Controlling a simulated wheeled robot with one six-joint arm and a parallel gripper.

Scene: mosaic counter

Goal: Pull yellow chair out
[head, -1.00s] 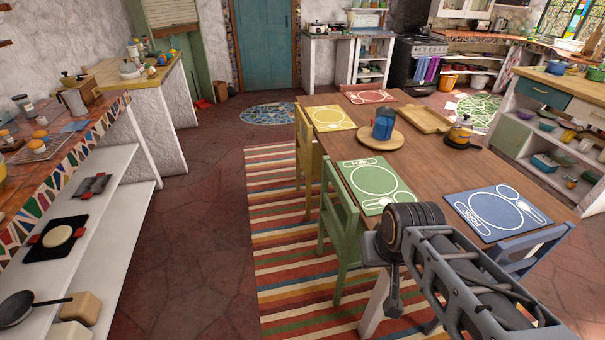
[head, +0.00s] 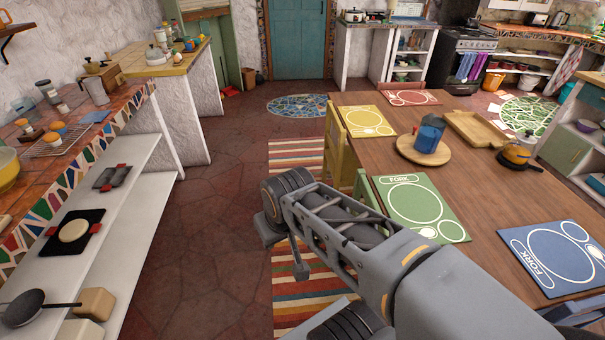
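The yellow chair (head: 350,137) stands at the left side of the wooden table (head: 480,165), by the yellow placemat (head: 364,121). Its backrest faces left and it looks tucked close to the table. The green chair (head: 366,190) is mostly hidden behind my arm.
A striped rug (head: 296,153) lies left of the table. Bare stone floor (head: 215,225) is free between the rug and the white shelves (head: 125,205) at left. The table holds a blue jug (head: 428,136), a wooden tray (head: 478,128) and several placemats. A blue chair (head: 575,315) is at lower right.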

